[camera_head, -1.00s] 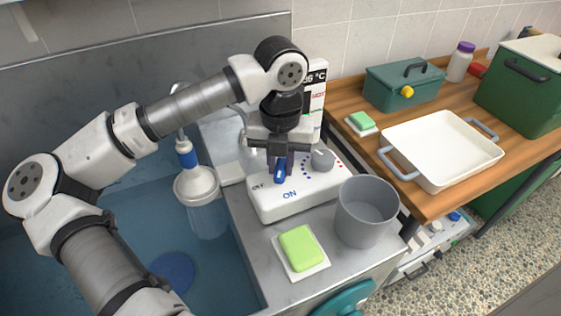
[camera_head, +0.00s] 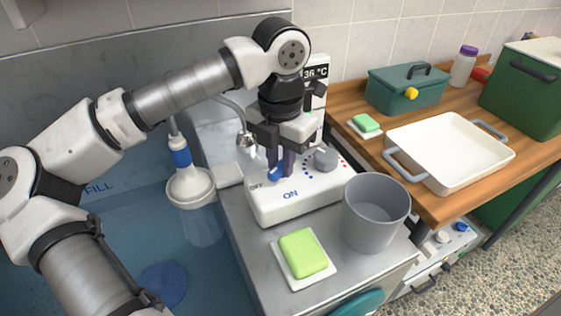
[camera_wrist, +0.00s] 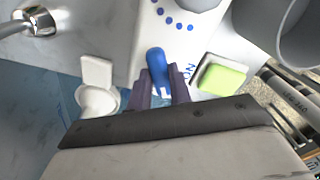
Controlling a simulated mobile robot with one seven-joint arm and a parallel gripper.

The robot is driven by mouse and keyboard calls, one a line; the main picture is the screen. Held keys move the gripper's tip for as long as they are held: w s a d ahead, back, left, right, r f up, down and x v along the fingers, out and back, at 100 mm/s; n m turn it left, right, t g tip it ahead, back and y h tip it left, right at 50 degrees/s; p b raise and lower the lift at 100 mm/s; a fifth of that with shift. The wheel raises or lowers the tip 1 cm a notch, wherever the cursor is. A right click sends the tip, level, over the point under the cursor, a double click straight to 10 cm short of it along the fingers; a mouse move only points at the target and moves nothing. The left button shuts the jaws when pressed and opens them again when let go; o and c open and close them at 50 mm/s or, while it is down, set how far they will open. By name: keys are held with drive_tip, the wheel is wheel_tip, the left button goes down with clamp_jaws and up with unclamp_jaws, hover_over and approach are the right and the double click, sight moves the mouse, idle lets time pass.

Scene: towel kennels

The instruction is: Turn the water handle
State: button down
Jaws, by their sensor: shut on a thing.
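The water handle (camera_head: 275,175) is a small blue lever on a white control box (camera_head: 300,197) marked OFF and ON. In the head view it points toward the lower left, between the two labels. My gripper (camera_head: 283,168) is over the box with its fingers pointing down, shut on the blue handle. In the wrist view the handle (camera_wrist: 157,66) shows between the two dark fingertips (camera_wrist: 161,80). The fingers hide part of the handle in the head view.
A grey knob (camera_head: 326,159) sits right of the handle. A grey bucket (camera_head: 375,215) and green soap on a white dish (camera_head: 303,253) stand in front. A white shower head (camera_head: 190,187) hangs left over the blue tub. A white tray (camera_head: 452,152) lies on the wooden counter.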

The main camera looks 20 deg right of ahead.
sight(280, 164)
idle(0.3)
drive_tip(key=c, duration=1.3)
unclamp_jaws()
wheel_tip(280, 164, up, 14)
drive_tip(key=shift+f+b, duration=0.1)
drive_tip(key=shift+b, duration=0.3)
